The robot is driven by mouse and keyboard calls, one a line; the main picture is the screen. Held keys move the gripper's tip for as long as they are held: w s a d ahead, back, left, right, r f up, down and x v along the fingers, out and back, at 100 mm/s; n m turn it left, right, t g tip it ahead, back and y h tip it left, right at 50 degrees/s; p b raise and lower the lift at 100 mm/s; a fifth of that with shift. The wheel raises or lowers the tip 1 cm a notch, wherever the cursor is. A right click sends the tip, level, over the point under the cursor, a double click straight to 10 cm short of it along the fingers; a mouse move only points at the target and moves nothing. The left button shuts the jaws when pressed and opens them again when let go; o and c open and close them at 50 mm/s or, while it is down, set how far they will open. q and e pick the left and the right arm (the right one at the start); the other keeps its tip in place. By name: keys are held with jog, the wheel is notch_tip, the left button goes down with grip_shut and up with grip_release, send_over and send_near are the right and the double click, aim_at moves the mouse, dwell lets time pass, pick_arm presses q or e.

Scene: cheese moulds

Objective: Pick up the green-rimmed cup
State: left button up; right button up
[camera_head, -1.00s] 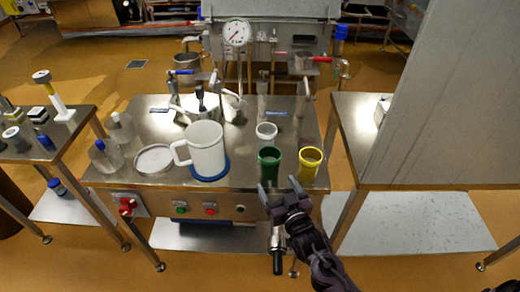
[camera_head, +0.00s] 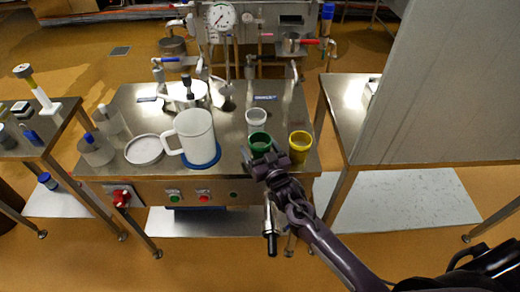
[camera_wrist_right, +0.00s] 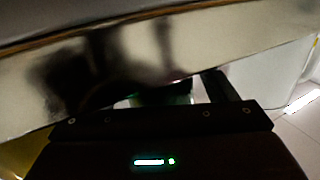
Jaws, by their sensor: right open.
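The green-rimmed cup (camera_head: 259,138) stands upright near the front edge of the steel table, between a whitish cup and a yellow cup. My right gripper (camera_head: 260,154) is open at the front of it, its fingertips overlapping the cup's lower part in the head view. I cannot tell whether they touch it. In the right wrist view a dark finger (camera_wrist_right: 226,88) and a dim green patch (camera_wrist_right: 168,98), likely the cup, show beyond the gripper body. Most of the cup is hidden there. My left gripper is not in view.
A yellow cup (camera_head: 299,149) stands close on the right and a whitish cup (camera_head: 257,118) just behind. A white jug (camera_head: 195,137) on a blue base stands left. The steel table's front edge (camera_wrist_right: 120,75) crosses the wrist view closely. A grey panel (camera_head: 430,90) rises at right.

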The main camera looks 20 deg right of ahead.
jog(key=c, duration=1.1)
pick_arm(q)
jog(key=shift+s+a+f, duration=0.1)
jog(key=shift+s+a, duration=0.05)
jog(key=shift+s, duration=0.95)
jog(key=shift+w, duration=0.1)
pick_arm(e)
jog(key=shift+r, duration=0.15)
jog(key=shift+c, duration=0.2)
